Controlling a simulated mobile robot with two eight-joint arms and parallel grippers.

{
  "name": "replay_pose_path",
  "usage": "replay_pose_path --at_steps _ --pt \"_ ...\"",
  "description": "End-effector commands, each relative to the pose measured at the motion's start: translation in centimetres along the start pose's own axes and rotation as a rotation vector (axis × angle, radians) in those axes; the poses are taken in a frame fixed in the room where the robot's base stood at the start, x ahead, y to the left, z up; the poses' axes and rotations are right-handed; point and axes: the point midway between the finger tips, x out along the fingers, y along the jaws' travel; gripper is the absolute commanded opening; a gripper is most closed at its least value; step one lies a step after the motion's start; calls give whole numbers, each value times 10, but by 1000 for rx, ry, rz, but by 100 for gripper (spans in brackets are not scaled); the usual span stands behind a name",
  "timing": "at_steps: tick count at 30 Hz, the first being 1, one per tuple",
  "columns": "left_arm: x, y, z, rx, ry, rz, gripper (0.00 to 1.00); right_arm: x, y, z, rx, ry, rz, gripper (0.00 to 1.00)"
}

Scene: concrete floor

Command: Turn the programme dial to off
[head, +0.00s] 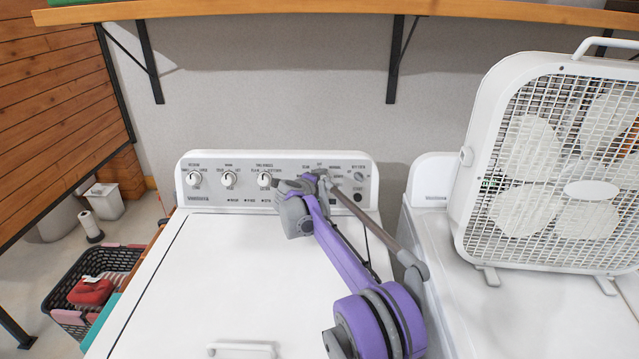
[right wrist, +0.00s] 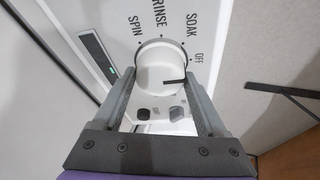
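The washer's control panel (head: 185,211) stands at the back of the white machine in the head view. My right gripper (head: 322,177) reaches over the lid to its right half and hides most of the programme dial there. In the right wrist view the white programme dial (right wrist: 158,62) sits between my right gripper's two fingers (right wrist: 160,76), with no clear gap on either side. Its black pointer mark points right, just below the OFF label (right wrist: 198,59). SPIN, RINSE and SOAK are printed around the dial. My left gripper is not in view.
Three smaller knobs, including the leftmost knob (head: 194,179), line the panel's left half. A box fan (head: 466,190) stands on the white machine to the right. A wooden shelf (head: 300,9) runs above. A black basket (head: 75,285) is on the floor at left. The washer lid (head: 220,270) is clear at left.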

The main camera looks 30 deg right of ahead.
Motion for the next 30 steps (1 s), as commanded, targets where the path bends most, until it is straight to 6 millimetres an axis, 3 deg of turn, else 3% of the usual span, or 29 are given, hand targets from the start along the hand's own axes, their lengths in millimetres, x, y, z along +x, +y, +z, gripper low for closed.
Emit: replay_pose_path --at_steps 1,3,4,14,24,30 --pt "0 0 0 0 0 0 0 0 0 0 0 0 0 86" --pt "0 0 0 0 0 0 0 0 0 0 0 0 0 99" --pt "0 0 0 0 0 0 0 0 0 0 -1 0 0 100" --pt "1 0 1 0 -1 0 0 -8 0 0 -1 0 0 100" --pt "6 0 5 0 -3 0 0 -72 1 0 -1 -2 0 100" --pt "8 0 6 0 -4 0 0 -100 0 0 -2 -1 0 100"
